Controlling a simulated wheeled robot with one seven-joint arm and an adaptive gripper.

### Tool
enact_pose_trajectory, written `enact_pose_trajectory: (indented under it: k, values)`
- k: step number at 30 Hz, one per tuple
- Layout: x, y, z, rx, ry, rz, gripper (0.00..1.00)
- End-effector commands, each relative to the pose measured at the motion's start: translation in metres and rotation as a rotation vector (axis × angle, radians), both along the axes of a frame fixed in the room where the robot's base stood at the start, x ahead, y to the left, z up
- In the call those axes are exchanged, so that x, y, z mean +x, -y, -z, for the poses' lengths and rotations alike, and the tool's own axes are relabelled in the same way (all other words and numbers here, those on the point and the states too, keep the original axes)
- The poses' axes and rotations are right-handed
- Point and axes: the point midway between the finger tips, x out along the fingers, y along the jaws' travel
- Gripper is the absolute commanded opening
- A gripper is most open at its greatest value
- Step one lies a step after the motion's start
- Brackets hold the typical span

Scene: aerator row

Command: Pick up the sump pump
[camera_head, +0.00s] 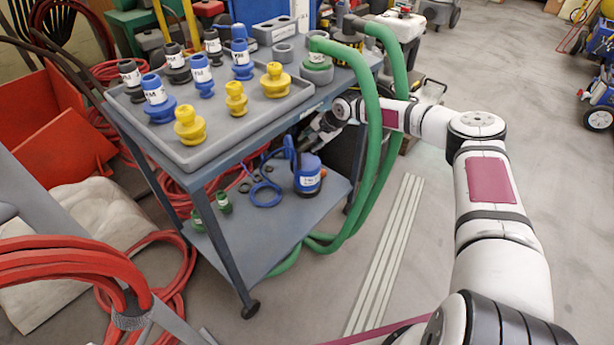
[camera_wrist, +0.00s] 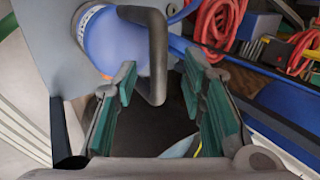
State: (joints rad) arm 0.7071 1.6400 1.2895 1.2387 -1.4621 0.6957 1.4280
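In the wrist view the blue pump body (camera_wrist: 112,42) is at the upper left. Its dark bent handle (camera_wrist: 157,45) reaches down between my fingers. My gripper (camera_head: 322,124) is above the pump, under the cart's top. In the wrist view my gripper (camera_wrist: 159,75) is open, with gaps between the handle and both green-padded fingers. I cannot tell the exact depth of the handle between them.
The cart's upper tray (camera_head: 245,118) holds several blue, yellow and dark fittings and sits over the lower shelf (camera_head: 275,215). A thick green hose (camera_head: 368,130) hangs down near my forearm. Small green fittings (camera_head: 224,202) stand on the shelf. Open floor lies right of the cart.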

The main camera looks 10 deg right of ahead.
Motion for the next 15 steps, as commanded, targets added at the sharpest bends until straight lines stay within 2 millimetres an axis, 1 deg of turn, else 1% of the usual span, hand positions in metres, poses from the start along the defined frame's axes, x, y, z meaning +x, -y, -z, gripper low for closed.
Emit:
enact_pose_trajectory:
  k: [1,3,12,14,15]
  values:
    - [0.0025,-0.0016,0.0087,0.001,-0.002,0.002,0.38]
    - [0.0050,-0.0033,0.0130,0.001,-0.002,0.002,0.38]
    - [0.0068,-0.0040,0.0142,-0.001,-0.001,0.001,0.38]
    - [0.0067,-0.0040,0.0143,-0.001,-0.001,0.001,0.24]
    - [0.0067,-0.0040,0.0143,-0.001,-0.001,0.001,0.15]
